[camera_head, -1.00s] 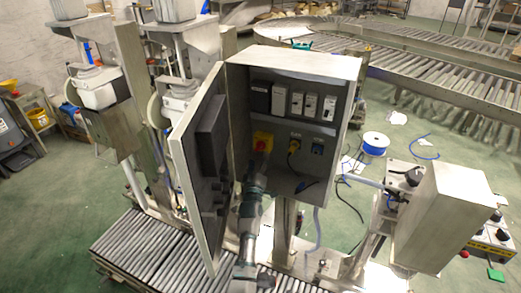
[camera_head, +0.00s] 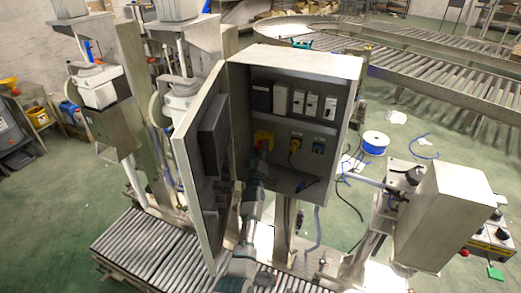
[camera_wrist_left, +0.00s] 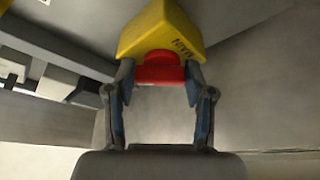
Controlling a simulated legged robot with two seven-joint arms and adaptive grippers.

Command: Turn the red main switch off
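The main switch is a yellow box (camera_head: 264,135) with a red knob, mounted inside an open grey cabinet (camera_head: 310,62). In the left wrist view the yellow box (camera_wrist_left: 160,32) carries the word MAIN, and the red knob (camera_wrist_left: 158,70) sticks out below it. My left gripper (camera_head: 261,153) reaches into the cabinet from below, right at the switch. In the wrist view its two fingers (camera_wrist_left: 158,84) stand apart on either side of the red knob, with small gaps seeming to remain. Firm contact cannot be made out. My right gripper does not show.
The cabinet door (camera_head: 203,165) stands open just left of my arm. A roller conveyor (camera_head: 150,250) runs below.

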